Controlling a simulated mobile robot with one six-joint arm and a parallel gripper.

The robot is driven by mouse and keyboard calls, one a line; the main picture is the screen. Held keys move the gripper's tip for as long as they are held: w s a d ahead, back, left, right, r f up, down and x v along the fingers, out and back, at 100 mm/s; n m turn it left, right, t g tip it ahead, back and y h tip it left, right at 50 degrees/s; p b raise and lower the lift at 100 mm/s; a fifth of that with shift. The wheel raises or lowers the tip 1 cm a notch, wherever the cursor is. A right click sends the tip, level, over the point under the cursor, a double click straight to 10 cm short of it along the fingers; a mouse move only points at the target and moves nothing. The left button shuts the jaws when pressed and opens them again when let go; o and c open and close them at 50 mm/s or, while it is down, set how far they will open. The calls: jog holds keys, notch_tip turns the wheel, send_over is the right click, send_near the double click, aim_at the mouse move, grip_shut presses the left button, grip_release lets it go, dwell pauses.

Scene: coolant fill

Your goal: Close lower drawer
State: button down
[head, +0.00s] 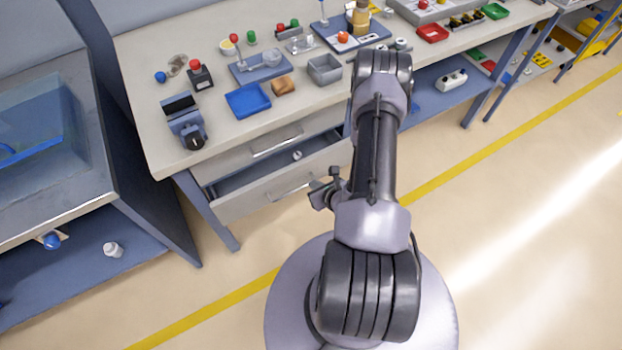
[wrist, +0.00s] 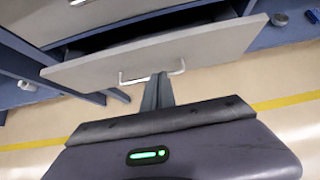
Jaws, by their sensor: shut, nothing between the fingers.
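The lower drawer (head: 275,193) stands pulled out under the workbench, with a grey front and a bar handle. A small whitish round item (head: 297,155) shows inside it. In the wrist view the drawer front (wrist: 170,52) spans the upper middle, with its pale handle (wrist: 133,80) below the centre. My gripper (wrist: 160,78) is shut and empty, its fingertips at the handle's middle; I cannot tell whether they touch it. In the head view my gripper (head: 322,190) is small and partly hidden by my arm, close to the drawer front. The upper drawer (head: 275,143) looks shut.
The workbench top (head: 140,60) holds a vise (head: 184,122), a blue tray (head: 247,100), a grey bin (head: 324,69) and other small items. A bench leg (head: 207,208) stands left of the drawer. The floor in front, with its yellow line (head: 470,160), is clear.

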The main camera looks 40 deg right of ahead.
aim_at(297, 169)
jog(key=b+x, duration=0.1)
jog(key=x, duration=0.2)
jog(key=r+b+x, duration=0.1)
jog(key=x, duration=0.2)
jog(key=w+b+x, duration=0.1)
jog(key=x, duration=0.2)
jog(key=shift+w+d, duration=0.1)
jog(key=shift+w, duration=0.2)
jog(key=shift+w+d+r, duration=0.1)
jog(key=shift+w+r, duration=0.05)
jog(key=shift+w, duration=0.35)
